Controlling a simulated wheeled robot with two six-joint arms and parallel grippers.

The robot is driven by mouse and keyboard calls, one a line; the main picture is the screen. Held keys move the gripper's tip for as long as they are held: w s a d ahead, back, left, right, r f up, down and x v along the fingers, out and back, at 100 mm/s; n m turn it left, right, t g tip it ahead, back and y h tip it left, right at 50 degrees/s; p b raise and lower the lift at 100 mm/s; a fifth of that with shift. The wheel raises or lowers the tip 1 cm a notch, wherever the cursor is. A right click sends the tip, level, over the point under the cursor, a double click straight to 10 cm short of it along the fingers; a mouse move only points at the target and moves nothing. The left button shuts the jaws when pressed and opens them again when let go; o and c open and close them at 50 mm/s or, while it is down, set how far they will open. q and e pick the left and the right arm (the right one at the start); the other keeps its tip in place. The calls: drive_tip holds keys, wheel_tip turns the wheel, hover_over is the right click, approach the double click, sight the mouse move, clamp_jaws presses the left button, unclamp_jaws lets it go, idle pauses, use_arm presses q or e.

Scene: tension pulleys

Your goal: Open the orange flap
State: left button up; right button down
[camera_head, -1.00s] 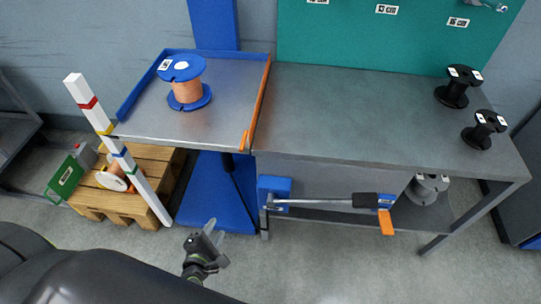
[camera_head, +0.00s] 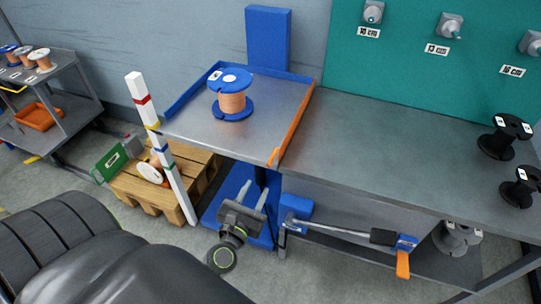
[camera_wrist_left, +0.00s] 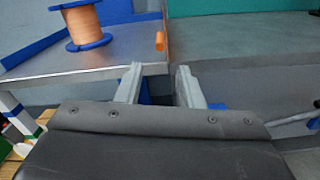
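The orange flap (camera_head: 296,122) is a long narrow strip along the right edge of the blue-rimmed metal lift table (camera_head: 200,125). It stands up like a low rim beside the grey workbench. Its near end shows in the left wrist view (camera_wrist_left: 160,41), ahead of and above the fingers. My left gripper (camera_head: 256,191) is below and in front of the table's near edge, apart from the flap. Its two fingers (camera_wrist_left: 159,70) are spread with nothing between them. My right gripper is in neither view.
A copper-wire spool (camera_head: 231,98) with blue ends stands on the lift table. The grey workbench (camera_head: 390,150) adjoins on the right, with black spools (camera_head: 503,138). A lever (camera_head: 345,231) with an orange tip sticks out below. A striped post (camera_head: 163,150) and a pallet (camera_head: 130,188) stand left.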

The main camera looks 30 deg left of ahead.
sight(270, 161)
use_arm(q)
drive_tip(key=p+x, duration=0.2)
drive_tip(key=x, duration=0.8)
drive_tip(key=shift+w, duration=0.15)
drive_tip(key=shift+w+a+p, duration=0.1)
drive_tip(key=shift+w+p, duration=0.2)
drive_tip(key=shift+w, duration=0.35)
clamp_jaws()
